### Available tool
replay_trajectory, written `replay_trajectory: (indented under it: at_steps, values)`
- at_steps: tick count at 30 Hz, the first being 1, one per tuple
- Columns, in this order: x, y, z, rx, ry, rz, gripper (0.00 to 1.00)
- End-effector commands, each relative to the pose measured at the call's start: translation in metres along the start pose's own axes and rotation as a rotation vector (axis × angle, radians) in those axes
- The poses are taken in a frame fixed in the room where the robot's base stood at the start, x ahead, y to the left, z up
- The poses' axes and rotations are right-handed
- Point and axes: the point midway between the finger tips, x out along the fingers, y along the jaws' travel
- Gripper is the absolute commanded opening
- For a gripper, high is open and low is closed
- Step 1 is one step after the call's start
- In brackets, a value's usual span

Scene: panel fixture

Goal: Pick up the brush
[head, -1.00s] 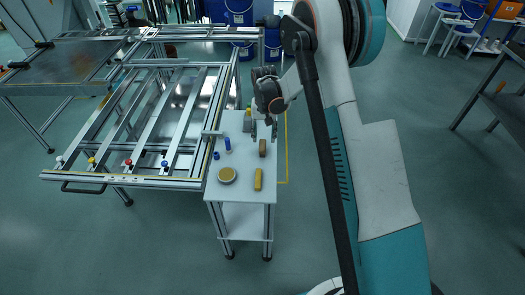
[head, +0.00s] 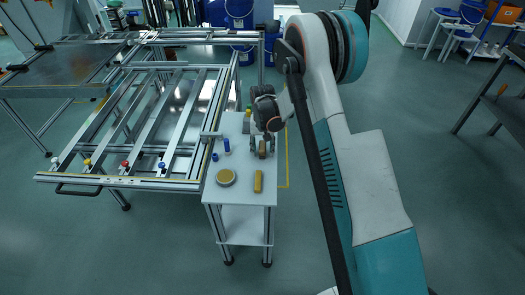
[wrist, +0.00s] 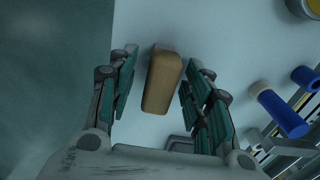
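The brush (head: 262,148) looks like a brown wooden block and lies on the white side table (head: 227,190). Any bristles are hidden. In the wrist view the brush (wrist: 163,80) lies between the two green-padded fingers of my gripper (wrist: 160,72). My gripper is open, with a gap to the left finger and a narrower one to the right finger. In the head view my gripper (head: 262,144) points down at the brush, one finger on either side. I cannot tell how far the fingertips are above the table top.
A yellow block (head: 258,181), a round yellow-topped tin (head: 226,177), a blue-and-white cylinder (head: 227,146) and a small blue cap (head: 215,157) share the table. A metal frame fixture (head: 130,180) adjoins its left side. Open floor lies to the right.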

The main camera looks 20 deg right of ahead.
Motion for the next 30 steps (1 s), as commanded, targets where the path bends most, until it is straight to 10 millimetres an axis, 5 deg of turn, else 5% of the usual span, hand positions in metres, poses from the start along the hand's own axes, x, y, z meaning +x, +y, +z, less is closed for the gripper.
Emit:
replay_trajectory:
  at_steps: [1, 6, 20, 26, 30]
  values:
    - [0.000, 0.000, 0.000, 0.000, 0.000, 0.000, 0.31]
    - [0.000, 0.000, 0.000, 0.000, 0.000, 0.000, 0.00]
    - [-0.008, 0.000, 0.000, 0.000, 0.000, 0.000, 0.00]
    - [-0.035, 0.000, 0.000, 0.000, 0.000, 0.000, 0.00]
    - [-0.071, 0.000, 0.000, 0.000, 0.000, 0.000, 0.00]
